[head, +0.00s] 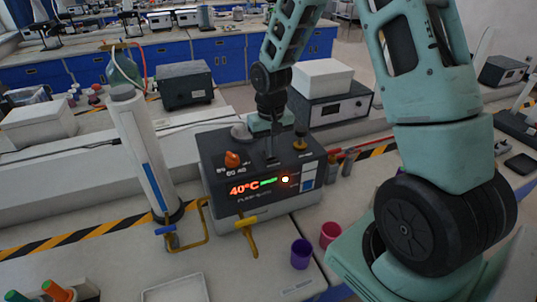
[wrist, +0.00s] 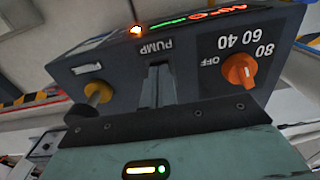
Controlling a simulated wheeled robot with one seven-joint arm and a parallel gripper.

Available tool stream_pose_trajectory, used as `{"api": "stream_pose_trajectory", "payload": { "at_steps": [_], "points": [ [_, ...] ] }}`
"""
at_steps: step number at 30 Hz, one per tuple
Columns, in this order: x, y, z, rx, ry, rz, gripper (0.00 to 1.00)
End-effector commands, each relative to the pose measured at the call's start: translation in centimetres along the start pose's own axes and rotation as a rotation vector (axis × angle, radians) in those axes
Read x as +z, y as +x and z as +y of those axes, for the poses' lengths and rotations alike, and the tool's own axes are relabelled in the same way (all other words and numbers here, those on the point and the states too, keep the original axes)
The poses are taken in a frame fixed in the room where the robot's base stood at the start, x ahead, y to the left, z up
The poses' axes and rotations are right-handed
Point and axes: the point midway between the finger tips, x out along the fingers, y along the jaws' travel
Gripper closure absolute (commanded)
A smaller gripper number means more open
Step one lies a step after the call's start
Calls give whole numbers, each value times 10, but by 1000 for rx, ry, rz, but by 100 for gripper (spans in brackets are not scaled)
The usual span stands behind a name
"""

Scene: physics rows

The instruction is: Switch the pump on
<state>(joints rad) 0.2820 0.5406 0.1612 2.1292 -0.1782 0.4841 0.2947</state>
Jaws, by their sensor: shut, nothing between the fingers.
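The pump unit (head: 225,195) is a dark box in the middle of the head view, with a lit red 40°C readout, a green bar and a glowing orange light (head: 285,179). Its top carries an orange knob (head: 232,160) and a brass-yellow knob (head: 300,142). My gripper (head: 271,160) points down at the top panel between these knobs, fingers together and empty. In the wrist view, the fingertips (wrist: 159,68) are just beside the PUMP label (wrist: 157,47) and cover what lies under them. I cannot tell whether they touch the panel. The orange light (wrist: 136,31) also glows there.
A white cylinder (head: 145,150) stands left of the unit. Yellow-handled taps (head: 247,222) are at its front. A purple cup (head: 301,253) and a pink cup (head: 330,234) stand front right. A white box on a dark instrument (head: 335,108) is behind.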

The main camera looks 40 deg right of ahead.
Motion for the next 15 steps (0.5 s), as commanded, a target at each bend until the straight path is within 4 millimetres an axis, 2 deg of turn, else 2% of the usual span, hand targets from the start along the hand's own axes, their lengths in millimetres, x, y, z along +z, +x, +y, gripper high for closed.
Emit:
{"api": "stream_pose_trajectory", "payload": {
  "at_steps": [15],
  "points": [
    [0,8,0,0,0,0,100]
  ]
}}
